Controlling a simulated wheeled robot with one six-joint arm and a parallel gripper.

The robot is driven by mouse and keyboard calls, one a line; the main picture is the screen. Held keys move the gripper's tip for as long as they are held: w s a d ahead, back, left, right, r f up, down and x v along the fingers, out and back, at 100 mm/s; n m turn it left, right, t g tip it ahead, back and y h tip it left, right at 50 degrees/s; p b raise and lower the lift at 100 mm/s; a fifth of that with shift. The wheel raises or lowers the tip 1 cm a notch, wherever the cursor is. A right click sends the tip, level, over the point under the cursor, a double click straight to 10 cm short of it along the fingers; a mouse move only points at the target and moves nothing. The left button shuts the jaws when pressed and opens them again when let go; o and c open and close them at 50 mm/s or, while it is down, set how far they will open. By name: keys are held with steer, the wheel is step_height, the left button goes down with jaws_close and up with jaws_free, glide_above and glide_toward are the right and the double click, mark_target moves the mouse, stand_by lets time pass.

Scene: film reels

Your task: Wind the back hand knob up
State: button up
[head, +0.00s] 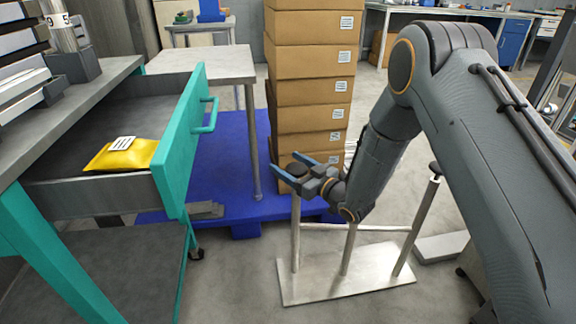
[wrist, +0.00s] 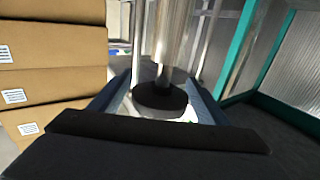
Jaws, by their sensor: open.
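A metal stand (head: 345,278) has several upright posts on a flat base plate. A dark round knob (head: 297,170) tops the left post. Another dark knob (head: 435,168) tops the right post. The top of the middle post is hidden behind my arm. My gripper (head: 292,167) is open, with its blue fingers on either side of the left post's knob. In the wrist view the black knob (wrist: 160,98) and its shiny post lie between the two fingers of my gripper (wrist: 165,100). I cannot tell whether the fingers touch it.
A tall stack of cardboard boxes (head: 310,88) stands on a blue pallet (head: 235,150) behind the gripper. An open teal-fronted drawer (head: 182,140) holding a yellow packet (head: 122,156) juts out at left. Bare floor shows between drawer and stand.

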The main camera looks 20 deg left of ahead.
steer(key=shift+a, duration=0.2)
steer(key=c, duration=1)
steer(key=shift+s+a+n+g+y+b, duration=0.15)
steer(key=shift+n+g+y+b, duration=0.4)
steer(key=shift+n+g, duration=0.8)
steer(key=shift+c, duration=0.2)
steer(key=shift+s+n+g+y+b, duration=0.1)
steer(key=shift+s+n+g+b, duration=0.2)
steer(key=shift+g, duration=0.45)
steer(key=shift+s+n+g+y+b, duration=0.15)
steer(key=shift+n+g, duration=0.25)
steer(key=shift+g, duration=0.35)
steer(key=shift+s+n+g+b, duration=0.2)
steer(key=shift+n+g, duration=0.15)
steer(key=shift+g, duration=0.4)
